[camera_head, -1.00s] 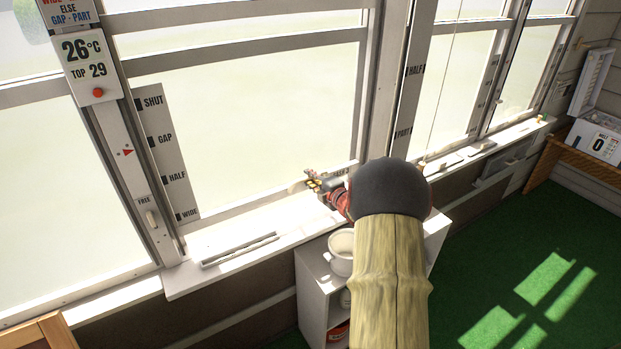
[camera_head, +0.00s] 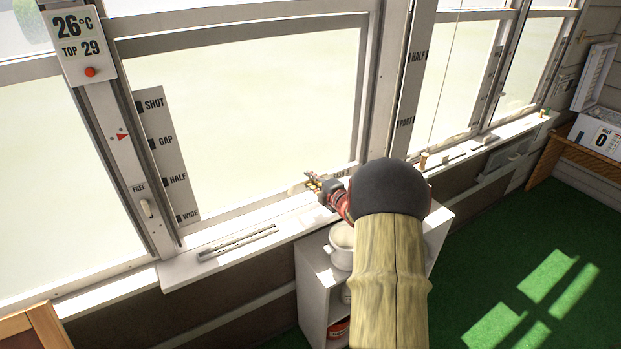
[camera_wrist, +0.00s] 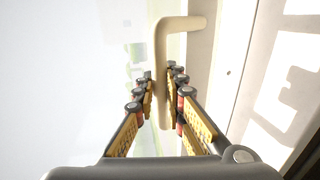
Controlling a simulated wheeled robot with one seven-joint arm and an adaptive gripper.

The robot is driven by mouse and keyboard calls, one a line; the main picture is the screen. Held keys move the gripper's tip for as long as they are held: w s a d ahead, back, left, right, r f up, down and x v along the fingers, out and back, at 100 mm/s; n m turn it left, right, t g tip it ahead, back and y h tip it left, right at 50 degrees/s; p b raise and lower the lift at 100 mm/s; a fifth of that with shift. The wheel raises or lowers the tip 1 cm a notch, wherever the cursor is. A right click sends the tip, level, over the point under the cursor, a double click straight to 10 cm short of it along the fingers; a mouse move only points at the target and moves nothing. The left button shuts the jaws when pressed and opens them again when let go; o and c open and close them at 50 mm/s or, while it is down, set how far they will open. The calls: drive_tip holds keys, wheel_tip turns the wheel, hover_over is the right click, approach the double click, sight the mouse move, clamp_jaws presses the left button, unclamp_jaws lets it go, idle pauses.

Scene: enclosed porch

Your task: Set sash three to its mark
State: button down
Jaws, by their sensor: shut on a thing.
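A window sash (camera_head: 240,42) fills the middle of the head view. A scale strip (camera_head: 166,158) reading SHUT, GAP, HALF, WIDE from the top stands at its left edge. A red arrow (camera_head: 122,136) on the post beside it lies slightly above the GAP line. My gripper (camera_head: 313,183) is at the sash's lower right. In the wrist view, my gripper (camera_wrist: 160,90) has its fingers on both sides of a cream bent handle (camera_wrist: 163,62), shut on it. In the head view the arm partly hides this area, and a small label there is unreadable.
The FREE latch (camera_head: 147,208) sits low on the left post. A white pot (camera_head: 341,258) stands on a shelf unit (camera_head: 312,290) under the sill (camera_head: 185,270). Green floor lies open at right.

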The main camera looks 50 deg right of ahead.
wheel_tip(320, 180, down, 6)
drive_tip(key=b, duration=0.3)
drive_tip(key=shift+s+a+b, duration=0.1)
drive_tip(key=shift+s+b, duration=0.05)
drive_tip(key=shift+b, duration=0.2)
drive_tip(key=shift+f, duration=0.1)
drive_tip(key=c, duration=2.1)
unclamp_jaws()
drive_tip(key=shift+c, duration=0.2)
drive_tip(key=o, duration=0.3)
drive_tip(key=shift+r, duration=0.2)
drive_tip(key=shift+s+r, duration=0.1)
drive_tip(key=shift+s, duration=0.05)
drive_tip(key=v, duration=1.1)
drive_tip(key=shift+s, duration=0.25)
drive_tip(key=shift+w+a+r, duration=0.1)
